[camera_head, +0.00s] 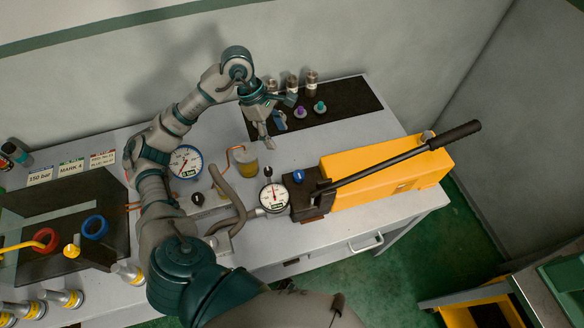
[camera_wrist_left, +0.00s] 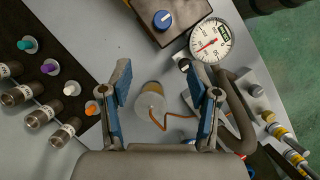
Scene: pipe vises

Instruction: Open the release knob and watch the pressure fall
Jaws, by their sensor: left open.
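The blue release knob (camera_head: 298,176) sits on the dark block at the left end of the yellow hand pump (camera_head: 395,175). In the left wrist view the knob (camera_wrist_left: 162,19) is beyond my fingertips, near the top edge. A white gauge with a red needle (camera_head: 273,196) stands left of the block; it also shows in the wrist view (camera_wrist_left: 210,42). Its numbers are too small to read. My left gripper (camera_head: 271,130) is open and empty, above the bench behind the pump. It also shows in the wrist view (camera_wrist_left: 154,68). My right gripper is out of view.
A small jar with an orange wire (camera_head: 243,160) stands below my left gripper. A second gauge (camera_head: 186,161) is further left. Fittings and coloured caps lie on a dark mat (camera_head: 355,97) at the back. The long pump handle (camera_head: 400,152) slopes over the pump's right end.

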